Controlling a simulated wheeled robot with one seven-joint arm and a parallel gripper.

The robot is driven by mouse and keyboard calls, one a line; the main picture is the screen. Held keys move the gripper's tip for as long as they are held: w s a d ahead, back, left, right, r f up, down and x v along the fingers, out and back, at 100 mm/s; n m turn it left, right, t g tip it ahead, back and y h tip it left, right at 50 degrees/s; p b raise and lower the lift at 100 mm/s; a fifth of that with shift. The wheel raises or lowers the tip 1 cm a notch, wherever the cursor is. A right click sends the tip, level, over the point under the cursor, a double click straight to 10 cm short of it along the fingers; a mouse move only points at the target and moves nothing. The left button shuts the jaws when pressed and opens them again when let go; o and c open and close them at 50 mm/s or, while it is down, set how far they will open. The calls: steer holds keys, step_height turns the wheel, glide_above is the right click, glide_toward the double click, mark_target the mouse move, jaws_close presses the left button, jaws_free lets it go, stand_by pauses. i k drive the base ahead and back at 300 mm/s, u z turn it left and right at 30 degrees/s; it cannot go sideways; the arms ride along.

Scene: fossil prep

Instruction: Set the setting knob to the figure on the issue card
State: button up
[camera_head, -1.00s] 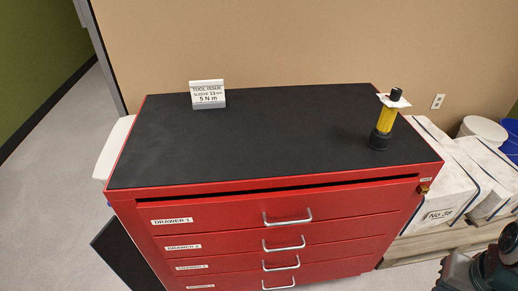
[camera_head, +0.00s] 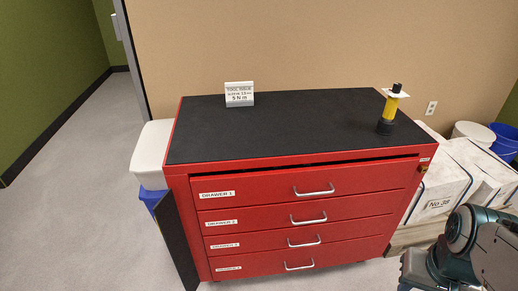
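The issue card (camera_head: 239,94) stands upright at the back left of the red cabinet's black top (camera_head: 290,127). It reads "TOOL ISSUE", a sleeve line that looks like 13 mm, and "5 N m". A yellow tool with a black base and black tip (camera_head: 390,108) stands upright at the right of the top, with a white plate across its upper part. I cannot make out which part is the setting knob, or any figure on it. Part of my arm shows at the lower right; my gripper's fingertips are not in view.
The red cabinet (camera_head: 250,221) has several labelled drawers with silver handles, all looking shut. White blocks (camera_head: 440,187), one marked "No 38", lie to its right, with white and blue buckets (camera_head: 505,140) behind. A white-lidded bin (camera_head: 153,150) and dark panel stand left. Floor at left is clear.

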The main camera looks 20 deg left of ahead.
mark_target(397, 88)
steer(key=u, duration=1.05)
steer(key=i, duration=0.5)
steer(key=u, duration=2.25)
steer(key=k, duration=1.1)
steer(key=z, duration=0.85)
